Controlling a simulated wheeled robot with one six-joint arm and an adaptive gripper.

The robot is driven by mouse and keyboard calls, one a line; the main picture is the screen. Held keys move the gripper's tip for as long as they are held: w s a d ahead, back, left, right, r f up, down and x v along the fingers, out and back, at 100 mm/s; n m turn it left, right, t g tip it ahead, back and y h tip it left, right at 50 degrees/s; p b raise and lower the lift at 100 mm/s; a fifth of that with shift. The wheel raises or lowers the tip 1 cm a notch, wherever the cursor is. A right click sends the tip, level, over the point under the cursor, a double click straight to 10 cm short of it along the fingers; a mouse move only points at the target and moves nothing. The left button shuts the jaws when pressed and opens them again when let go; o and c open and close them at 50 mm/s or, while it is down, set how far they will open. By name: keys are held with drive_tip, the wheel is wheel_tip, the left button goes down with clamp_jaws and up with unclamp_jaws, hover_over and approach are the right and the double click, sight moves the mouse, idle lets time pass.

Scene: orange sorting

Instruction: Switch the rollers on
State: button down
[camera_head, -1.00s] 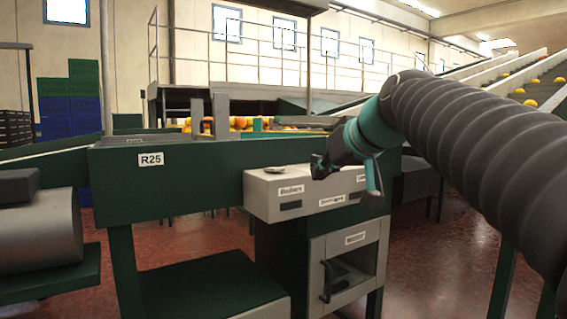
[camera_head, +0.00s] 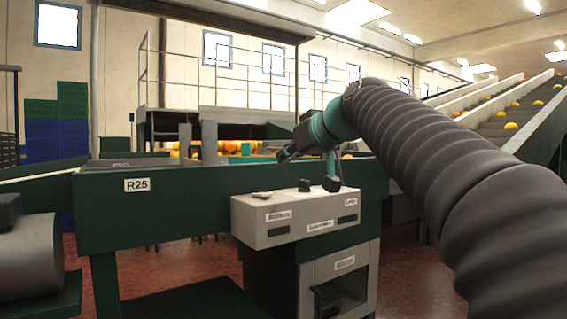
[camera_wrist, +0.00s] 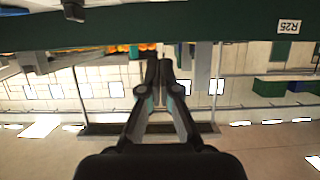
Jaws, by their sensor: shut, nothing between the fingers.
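The grey control box (camera_head: 270,236) is fixed to the front of the green machine. Its front carries several white labels; the left one reads "Rollers" (camera_head: 278,216). Dark knobs stand on its top: a low one at the left (camera_head: 263,196), a middle one (camera_head: 304,185) and a right one (camera_head: 331,184). My gripper (camera_head: 283,157) is above and behind the box, apart from its top, pointing left. In the wrist view my gripper (camera_wrist: 159,62) is shut with nothing between its fingertips. The box's switches cannot be made out clearly in the wrist view.
The green machine body with the R25 label (camera_head: 136,185) stretches left of the box. Oranges (camera_head: 250,152) lie on the line behind, and an inclined conveyor (camera_head: 495,115) rises at the right.

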drive_tip(key=p, duration=0.1)
hover_over(270, 200)
drive_tip(key=f, duration=0.3)
drive_tip(key=shift+w+a, duration=0.2)
drive_tip(key=shift+a, duration=0.05)
drive_tip(key=shift+s+d+f+b, duration=0.1)
drive_tip(key=shift+f+b, duration=0.15)
drive_tip(key=shift+f, duration=0.35)
drive_tip(key=shift+s+d+f+b, duration=0.1)
drive_tip(key=shift+f+b, duration=0.1)
drive_tip(key=shift+f, duration=1.15)
drive_tip(key=shift+f, duration=0.1)
